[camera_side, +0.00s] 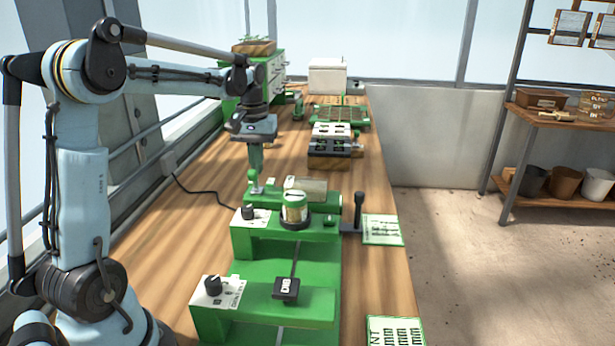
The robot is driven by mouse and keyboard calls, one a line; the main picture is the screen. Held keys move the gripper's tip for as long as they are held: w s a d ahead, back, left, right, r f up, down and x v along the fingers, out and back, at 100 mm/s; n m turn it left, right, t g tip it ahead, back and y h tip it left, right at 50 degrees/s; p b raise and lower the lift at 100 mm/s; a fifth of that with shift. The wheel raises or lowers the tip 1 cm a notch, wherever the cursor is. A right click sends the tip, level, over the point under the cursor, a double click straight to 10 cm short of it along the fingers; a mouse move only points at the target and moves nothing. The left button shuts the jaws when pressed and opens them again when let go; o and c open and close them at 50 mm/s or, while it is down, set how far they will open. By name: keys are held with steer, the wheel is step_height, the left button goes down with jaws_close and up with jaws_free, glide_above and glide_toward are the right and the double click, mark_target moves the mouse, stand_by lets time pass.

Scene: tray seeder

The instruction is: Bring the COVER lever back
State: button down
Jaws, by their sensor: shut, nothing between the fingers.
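My gripper (256,170) points straight down over the wooden bench, its fingers shut with nothing between them. Its tips are close to a small green-knobbed lever (252,177) at the back left of the green seeder (270,245); I cannot tell whether they touch. Black knobs (213,284) sit on white plates at the left of the seeder.
A black block tray (333,138) and a green tray (340,115) lie farther back. Printed cards (382,229) lie along the right bench edge. Bare wood shows at left.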

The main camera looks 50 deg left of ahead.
steer(key=r, duration=0.4)
steer(key=w+a+r, duration=0.1)
steer(key=shift+r, duration=0.4)
stand_by(0.3)
steer(key=s+d+f+m+t, duration=0.3)
steer(key=s+d+m, duration=0.1)
steer(key=d, duration=0.7)
steer(key=s+d+f+m+t, duration=0.4)
steer(key=s+d+m, duration=0.1)
steer(key=d, duration=0.6)
steer(key=shift+s, duration=0.2)
